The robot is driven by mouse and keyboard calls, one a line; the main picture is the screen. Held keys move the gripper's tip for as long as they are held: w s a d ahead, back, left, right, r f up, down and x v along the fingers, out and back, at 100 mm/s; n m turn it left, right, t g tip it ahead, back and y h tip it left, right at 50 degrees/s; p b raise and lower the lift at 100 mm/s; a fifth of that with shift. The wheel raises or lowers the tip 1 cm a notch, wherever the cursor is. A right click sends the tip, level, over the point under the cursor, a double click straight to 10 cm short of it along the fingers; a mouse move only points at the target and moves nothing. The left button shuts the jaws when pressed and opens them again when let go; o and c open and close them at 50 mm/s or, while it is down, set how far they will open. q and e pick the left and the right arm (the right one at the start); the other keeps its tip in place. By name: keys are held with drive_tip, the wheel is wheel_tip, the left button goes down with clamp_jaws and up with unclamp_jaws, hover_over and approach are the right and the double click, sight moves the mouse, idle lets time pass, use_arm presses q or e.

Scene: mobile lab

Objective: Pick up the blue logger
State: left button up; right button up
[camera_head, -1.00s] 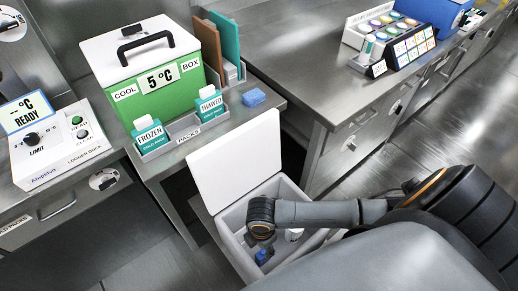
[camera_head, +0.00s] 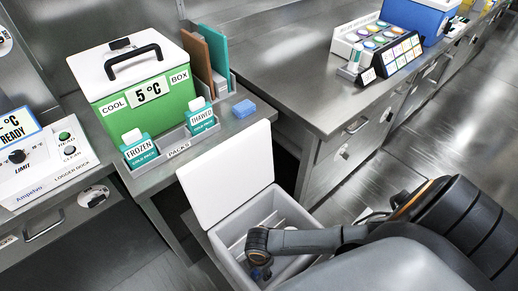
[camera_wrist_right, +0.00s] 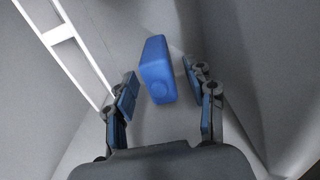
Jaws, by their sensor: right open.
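The blue logger (camera_wrist_right: 158,70) is a small blue block with a round knob on its near end. It lies inside a grey-walled box (camera_head: 219,238) with an open white lid. My right gripper (camera_wrist_right: 160,78) is open, with one finger on each side of the logger and visible gaps between. In the head view my right gripper (camera_head: 260,266) reaches down into the box, and its wrist mostly hides the logger there. My left gripper is not in view.
A white rack-like strip (camera_wrist_right: 68,45) stands along the box's left side in the wrist view. The raised lid (camera_head: 228,175) stands at the box's back.

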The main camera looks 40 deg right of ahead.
clamp_jaws()
